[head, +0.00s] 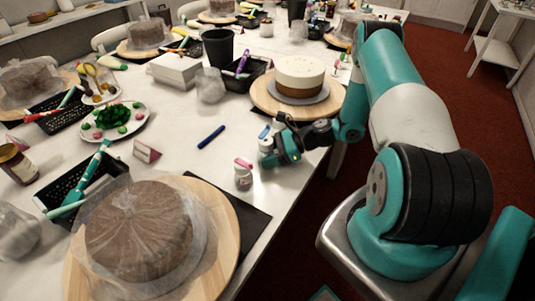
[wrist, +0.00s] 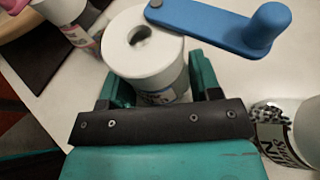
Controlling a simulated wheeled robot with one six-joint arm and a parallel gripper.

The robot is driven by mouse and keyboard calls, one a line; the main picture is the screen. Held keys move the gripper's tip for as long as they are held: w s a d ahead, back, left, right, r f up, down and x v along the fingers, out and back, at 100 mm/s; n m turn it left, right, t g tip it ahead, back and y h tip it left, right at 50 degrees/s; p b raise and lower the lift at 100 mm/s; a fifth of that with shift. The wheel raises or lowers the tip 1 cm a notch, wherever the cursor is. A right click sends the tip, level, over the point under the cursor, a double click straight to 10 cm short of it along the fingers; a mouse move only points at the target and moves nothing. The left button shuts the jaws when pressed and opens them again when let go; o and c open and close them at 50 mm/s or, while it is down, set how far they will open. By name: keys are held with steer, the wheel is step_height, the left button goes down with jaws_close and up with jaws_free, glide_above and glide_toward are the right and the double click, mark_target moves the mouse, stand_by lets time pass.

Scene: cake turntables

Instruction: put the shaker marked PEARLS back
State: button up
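My gripper (head: 283,150) is at the table's right edge, just below the tall cream-and-brown cake. In the wrist view my gripper (wrist: 160,88) has one finger on each side of a white-topped shaker (wrist: 145,70) with a hole in its lid. Its label is partly hidden and I cannot read it. I cannot tell whether the fingers press on it. A second shaker (wrist: 285,135) with dark contents and a partly readable label is right of the gripper. A pink-lidded shaker (head: 243,174) stands left of the gripper in the head view. No PEARLS mark is readable.
A blue arm with a knob (wrist: 225,22) reaches across close beside the white-topped shaker. A wrapped brown cake (head: 138,230) is at the front. A blue pen (head: 211,136) and a small card (head: 147,150) lie left, with bare table between.

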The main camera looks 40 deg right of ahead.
steer(key=o, duration=0.4)
steer(key=shift+o, duration=0.2)
